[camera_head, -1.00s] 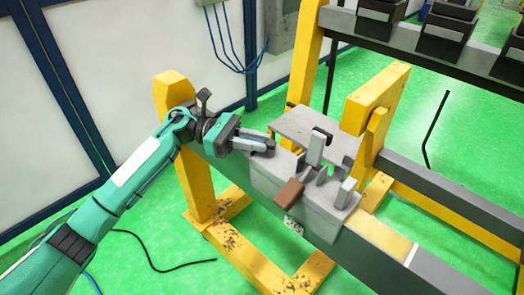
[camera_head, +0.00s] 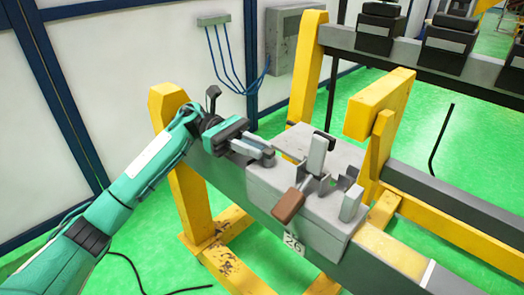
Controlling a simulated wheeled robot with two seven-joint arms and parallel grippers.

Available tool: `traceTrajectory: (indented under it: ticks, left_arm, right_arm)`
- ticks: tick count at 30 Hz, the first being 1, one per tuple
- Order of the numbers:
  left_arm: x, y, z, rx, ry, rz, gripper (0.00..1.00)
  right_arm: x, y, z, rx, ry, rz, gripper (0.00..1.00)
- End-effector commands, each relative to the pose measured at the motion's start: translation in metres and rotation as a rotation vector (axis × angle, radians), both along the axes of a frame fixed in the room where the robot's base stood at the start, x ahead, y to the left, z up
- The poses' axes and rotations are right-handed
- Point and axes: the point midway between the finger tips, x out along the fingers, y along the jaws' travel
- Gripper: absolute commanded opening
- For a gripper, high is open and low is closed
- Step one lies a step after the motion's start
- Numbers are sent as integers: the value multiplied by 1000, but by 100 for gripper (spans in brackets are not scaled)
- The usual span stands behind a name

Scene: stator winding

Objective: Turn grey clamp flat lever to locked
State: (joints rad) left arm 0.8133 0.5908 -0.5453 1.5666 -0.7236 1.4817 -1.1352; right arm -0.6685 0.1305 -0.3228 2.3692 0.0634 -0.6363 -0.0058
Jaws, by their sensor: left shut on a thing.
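The grey clamp (camera_head: 300,222) is a block on a dark beam, with a number label on its front. An upright grey flat plate (camera_head: 317,154) stands at its middle. A brown handle (camera_head: 288,206) on a short stem slopes down toward the front left. My left gripper (camera_head: 265,156) reaches in from the left, at the block's back left edge. Its fingers are close together on something small that I cannot make out at the tips. The gripper appears apart from both the plate and the brown handle. My right gripper is not in view.
A yellow upright bracket (camera_head: 378,105) stands behind the clamp, and a yellow post (camera_head: 190,180) stands at left. A short grey upright block (camera_head: 352,203) is at the clamp's right end. A dark rail (camera_head: 400,62) with black boxes lies behind. Green floor is around.

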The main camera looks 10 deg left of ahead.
Motion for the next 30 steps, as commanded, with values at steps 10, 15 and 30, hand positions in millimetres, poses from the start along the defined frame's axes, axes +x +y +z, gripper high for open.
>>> traceTrajectory:
  ticks: [10, 15, 30]
  left_arm:
    - [-2, 3, -1, 1, -1, -11, 0]
    - [-2, 3, -1, 1, 0, -11, 0]
    - [0, 6, 0, 1, 0, -8, 38]
  right_arm:
    - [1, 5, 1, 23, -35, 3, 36]
    - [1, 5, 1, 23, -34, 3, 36]
    - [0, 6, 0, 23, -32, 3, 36]
